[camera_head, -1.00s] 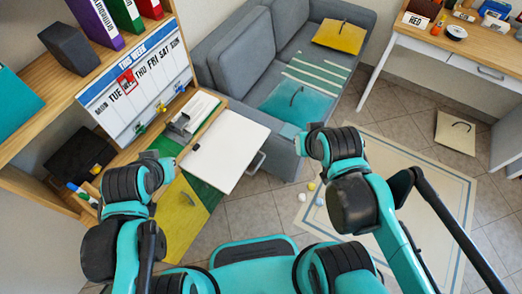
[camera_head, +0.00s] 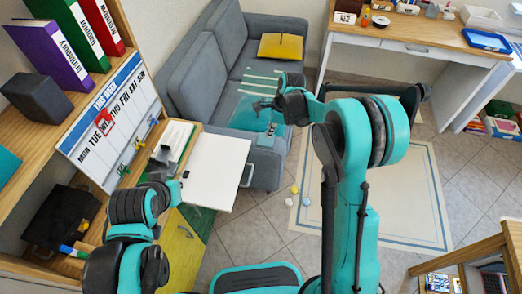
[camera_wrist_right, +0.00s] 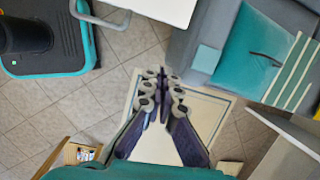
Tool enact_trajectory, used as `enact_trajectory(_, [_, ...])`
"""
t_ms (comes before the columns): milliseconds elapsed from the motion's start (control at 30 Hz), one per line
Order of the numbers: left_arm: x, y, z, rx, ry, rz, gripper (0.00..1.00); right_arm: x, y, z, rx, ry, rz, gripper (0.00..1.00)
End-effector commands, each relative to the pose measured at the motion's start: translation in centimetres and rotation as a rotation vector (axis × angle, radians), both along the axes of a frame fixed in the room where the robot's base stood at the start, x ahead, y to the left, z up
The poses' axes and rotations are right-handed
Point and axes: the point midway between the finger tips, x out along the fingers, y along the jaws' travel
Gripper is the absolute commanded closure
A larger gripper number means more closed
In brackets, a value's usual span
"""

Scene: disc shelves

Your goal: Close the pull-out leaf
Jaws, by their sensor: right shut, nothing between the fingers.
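The pull-out leaf (camera_head: 216,172) is a white board sticking out from the shelf unit on the left, with a metal handle (camera_head: 247,175) on its right edge. The leaf also shows at the top of the right wrist view (camera_wrist_right: 160,8), with the handle (camera_wrist_right: 98,14) beside it.
A grey sofa (camera_head: 187,75) with a yellow cushion (camera_head: 281,46) stands behind the leaf. The shelf holds binders (camera_head: 50,55) and a week board (camera_head: 110,120). A desk (camera_head: 400,35) stands at the back right. A mat (camera_head: 420,210) covers open floor.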

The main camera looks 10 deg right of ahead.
Motion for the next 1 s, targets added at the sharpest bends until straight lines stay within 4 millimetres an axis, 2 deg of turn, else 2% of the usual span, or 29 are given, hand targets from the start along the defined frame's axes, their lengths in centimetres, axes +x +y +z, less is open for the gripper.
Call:
enact_trajectory(33, [0.0, 0.0, 0.0, 0.000, 0.000, 0.000, 1.00, 0.4, 0.2, -0.9, 0.007, 0.016, -0.031, 1.00])
enact_trajectory(133, [0.0, 0.0, -0.1, 0.000, 0.000, 0.000, 1.00, 0.7, 0.4, -1.9, 0.017, 0.041, -0.073, 1.00])
enact_trajectory(367, [0.0, 0.0, -1.1, 0.000, 0.000, 0.000, 1.00, 1.0, 1.0, -4.6, 0.019, 0.046, -0.082, 1.00])
enact_trajectory(733, [0.0, 0.0, -3.9, 0.000, 0.000, 0.000, 1.00, 1.6, 2.8, -12.2, 0.018, 0.044, -0.080, 1.00])
enact_trajectory(900, [0.0, 0.0, -4.6, 0.000, 0.000, 0.000, 1.00, 2.3, 5.3, -11.9, 0.017, 0.044, -0.079, 1.00])
enact_trajectory(1000, [0.0, 0.0, -4.8, 0.000, 0.000, 0.000, 1.00, 2.6, 6.0, -11.8, 0.017, 0.043, -0.080, 1.00])
